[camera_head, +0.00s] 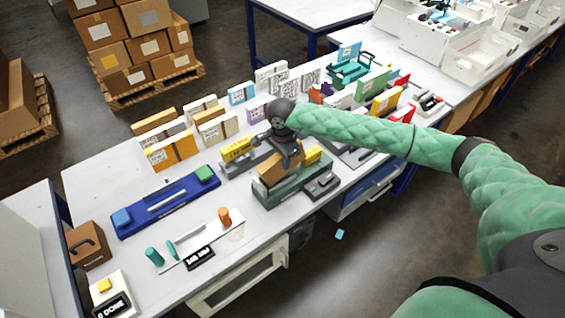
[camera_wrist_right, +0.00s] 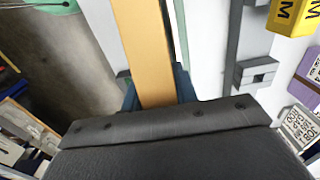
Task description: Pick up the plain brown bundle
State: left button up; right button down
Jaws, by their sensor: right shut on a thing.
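The plain brown bundle (camera_head: 272,174) is in the middle of the table in the head view, at a dark green-grey stand (camera_head: 290,190). My right gripper (camera_head: 290,160) is above it and shut on it. In the right wrist view the bundle (camera_wrist_right: 145,50) is a long tan bar running up from the dark gripper body. The fingertips are mostly hidden there. I cannot tell whether the bundle rests on the stand or is lifted clear. My left gripper is not in view.
A yellow block (camera_head: 312,155) is close beside the gripper, and another yellow-topped stand (camera_head: 238,150) is to the left. Several upright bundles, including an orange-yellow one (camera_head: 172,152), stand behind. A blue tray (camera_head: 165,206) lies at left. The table front has bare patches.

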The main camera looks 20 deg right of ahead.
notch_tip(320, 180, up, 2)
jog(key=shift+b, duration=0.7)
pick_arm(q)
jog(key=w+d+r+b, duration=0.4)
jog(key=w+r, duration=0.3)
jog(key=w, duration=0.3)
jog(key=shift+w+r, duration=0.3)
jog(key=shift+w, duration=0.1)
pick_arm(e)
jog(key=s+d+r, duration=0.5)
jog(key=d+r, duration=0.3)
jog(key=d, duration=0.2)
jog(key=shift+s, duration=0.3)
